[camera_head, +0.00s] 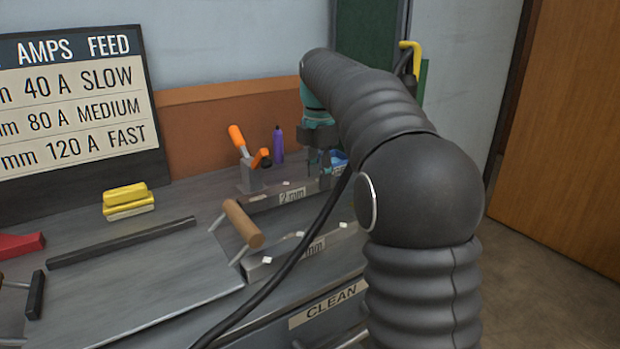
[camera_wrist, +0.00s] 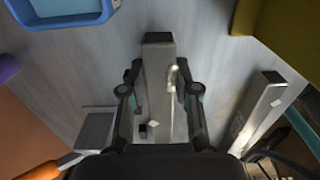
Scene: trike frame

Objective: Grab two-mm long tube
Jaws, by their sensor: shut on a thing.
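The tube labelled 2 mm (camera_head: 265,203) is a grey square bar lying on the bench in the head view. My gripper (camera_head: 318,162) points down at its right part, and my arm hides that end. In the wrist view, my gripper (camera_wrist: 158,80) has one finger on each side of this grey tube (camera_wrist: 157,62) and is shut on it. The tube appears to lie flat; whether it is clear of the bench cannot be told. A second grey tube (camera_head: 262,270) lies nearer the front, its label partly hidden by a cable; it also shows at right in the wrist view (camera_wrist: 258,112).
A grey holder (camera_head: 251,178) with orange-handled tools and a purple bottle (camera_head: 278,145) stand behind the tube. A blue tray (camera_wrist: 62,12) lies beyond its end. A wooden-handled tool (camera_head: 242,222) lies left of the tubes. A black cable (camera_head: 290,262) crosses in front.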

